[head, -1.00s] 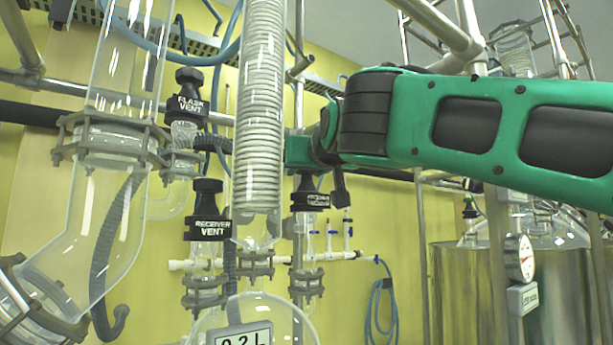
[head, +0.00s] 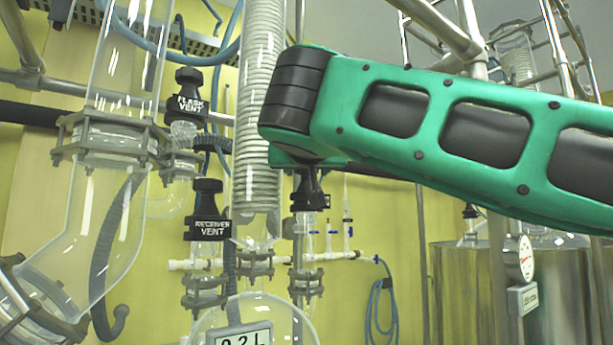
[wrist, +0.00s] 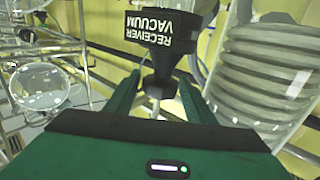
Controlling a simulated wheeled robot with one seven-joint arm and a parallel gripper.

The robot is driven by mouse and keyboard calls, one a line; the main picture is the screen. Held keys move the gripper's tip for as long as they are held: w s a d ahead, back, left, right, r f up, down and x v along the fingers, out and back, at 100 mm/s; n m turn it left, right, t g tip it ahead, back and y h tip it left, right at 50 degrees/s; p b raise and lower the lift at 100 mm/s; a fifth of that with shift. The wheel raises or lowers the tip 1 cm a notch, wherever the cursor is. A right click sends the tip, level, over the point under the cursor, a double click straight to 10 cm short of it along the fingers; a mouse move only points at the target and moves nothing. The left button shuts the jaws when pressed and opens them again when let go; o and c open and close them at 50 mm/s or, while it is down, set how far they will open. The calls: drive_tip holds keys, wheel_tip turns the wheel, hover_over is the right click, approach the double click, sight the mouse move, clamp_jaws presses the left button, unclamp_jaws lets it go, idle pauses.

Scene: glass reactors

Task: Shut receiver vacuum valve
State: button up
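The receiver vacuum valve is a black valve with a labelled collar and a narrower handle. In the head view the valve (head: 309,193) shows just below my arm, its upper part hidden. In the wrist view its label, RECEIVER VACUUM (wrist: 163,31), reads upside down, and its black handle (wrist: 160,84) points toward my gripper. My gripper (wrist: 160,82) has its two green fingers apart, one on each side of the handle, with small gaps showing. The fingers are hidden behind my arm in the head view.
The glass coil condenser (head: 258,190) stands close left of the valve; its coil (wrist: 265,75) is near my right finger in the wrist view. The receiver vent valve (head: 208,210) and flask vent valve (head: 188,100) are further left. A steel vessel (head: 465,290) stands right.

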drive_tip(key=shift+w+r+n+y, duration=0.15)
drive_tip(key=shift+n+y, duration=0.15)
drive_tip(key=shift+y, duration=0.2)
drive_tip(key=shift+n+y, duration=0.3)
drive_tip(key=shift+y, duration=0.1)
drive_tip(key=shift+n+g+y, duration=0.7)
drive_tip(key=shift+n+y, duration=1)
drive_tip(key=shift+y, duration=0.9)
drive_tip(key=shift+n+g+y, duration=1.4)
drive_tip(key=shift+n+y, duration=0.3)
drive_tip(key=shift+y, duration=0.6)
